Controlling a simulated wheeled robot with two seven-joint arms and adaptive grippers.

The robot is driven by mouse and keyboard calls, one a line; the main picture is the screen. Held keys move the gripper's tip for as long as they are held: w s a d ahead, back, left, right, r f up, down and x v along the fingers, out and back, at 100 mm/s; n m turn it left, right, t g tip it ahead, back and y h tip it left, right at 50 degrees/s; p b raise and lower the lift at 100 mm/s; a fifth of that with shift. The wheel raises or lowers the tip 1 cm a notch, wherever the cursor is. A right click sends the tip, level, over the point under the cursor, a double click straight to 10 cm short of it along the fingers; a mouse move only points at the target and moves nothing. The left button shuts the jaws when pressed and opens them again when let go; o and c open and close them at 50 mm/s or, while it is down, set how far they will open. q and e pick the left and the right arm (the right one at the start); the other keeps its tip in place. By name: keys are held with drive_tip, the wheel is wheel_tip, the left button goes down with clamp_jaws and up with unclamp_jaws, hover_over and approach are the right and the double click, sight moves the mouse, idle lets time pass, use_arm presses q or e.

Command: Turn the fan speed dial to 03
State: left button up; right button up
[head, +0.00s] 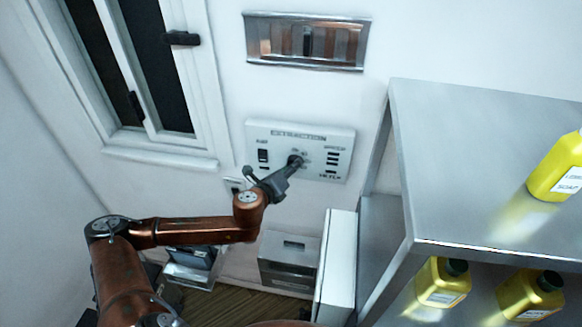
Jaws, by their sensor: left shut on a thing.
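The white extraction panel (340,146) is on the wall in the middle of the head view. It has a dark switch at its left and a column of dark marks at its right. The fan speed dial (297,158) is at the panel's centre, mostly hidden by my left gripper (293,164). My left gripper is shut on the dial, reaching it from the lower left. The dial's pointer and setting cannot be read. My right gripper is not in view.
A metal shelf unit (470,150) with yellow bottles (443,283) stands at the right. A metal vent (306,41) is above the panel. A window (140,80) is at the left. Grey metal boxes (290,262) stand below the panel.

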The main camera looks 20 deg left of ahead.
use_arm(q)
drive_tip(key=shift+f, duration=0.1)
drive_tip(key=o, duration=1.2)
drive_tip(key=shift+c, duration=0.2)
drive_tip(key=shift+s, duration=0.1)
drive_tip(key=v, duration=0.7)
drive_tip(key=shift+s, duration=0.2)
